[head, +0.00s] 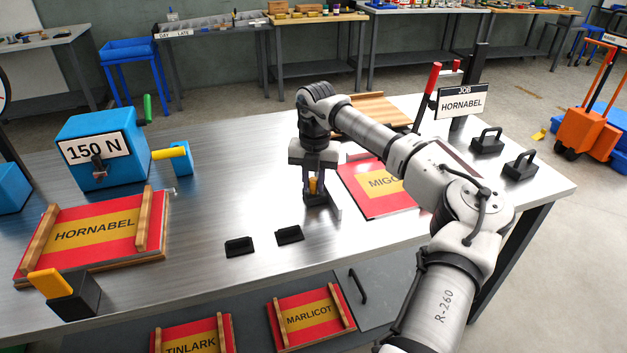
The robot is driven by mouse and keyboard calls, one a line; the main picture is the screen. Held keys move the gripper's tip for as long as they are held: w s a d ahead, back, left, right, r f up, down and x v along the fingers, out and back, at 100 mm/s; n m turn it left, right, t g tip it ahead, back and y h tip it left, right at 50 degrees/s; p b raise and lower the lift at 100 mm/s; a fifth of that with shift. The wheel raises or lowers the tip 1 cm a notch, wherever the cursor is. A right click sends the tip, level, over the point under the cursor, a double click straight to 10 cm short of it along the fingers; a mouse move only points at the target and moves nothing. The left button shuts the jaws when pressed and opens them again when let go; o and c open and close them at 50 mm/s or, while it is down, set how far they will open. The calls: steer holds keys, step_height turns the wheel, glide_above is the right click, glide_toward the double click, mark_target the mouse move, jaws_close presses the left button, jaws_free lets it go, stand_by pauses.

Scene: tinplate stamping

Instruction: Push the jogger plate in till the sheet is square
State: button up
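A red sheet with a yellow band reading "MIGO" (365,194) lies on the steel bench, partly hidden behind my arm. My gripper (317,194) points down just left of this sheet, low over the bench. A small yellow piece (313,185) on a dark base shows between its fingers; it may be the jogger plate's handle. I cannot tell whether the fingers touch it. A grey plate edge (335,207) stands beside the gripper, near the sheet's left edge. Whether the sheet is square is hidden from this view.
A HORNABEL stack (100,228) and a blue "150 N" box (104,148) stand at left. Two black blocks (239,246) lie in front of the gripper. A red-handled lever (430,88), JOB sign (461,104) and black handled weights (487,141) are at right. Bare bench (230,185) lies left of the gripper.

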jaws_close()
steer(key=w+d, duration=0.1)
steer(key=d, duration=0.2)
steer(key=w+d+p, duration=0.1)
steer(key=d, duration=0.3)
steer(key=w+d, duration=0.1)
steer(key=d, duration=0.2)
steer(key=shift+w+d+r, duration=0.15)
steer(key=shift+w+d, duration=0.05)
steer(key=o, duration=0.6)
jaws_free()
steer(key=shift+d, duration=0.1)
step_height(320, 180, up, 14)
steer(key=shift+f+b, duration=0.1)
steer(key=shift+b, duration=0.5)
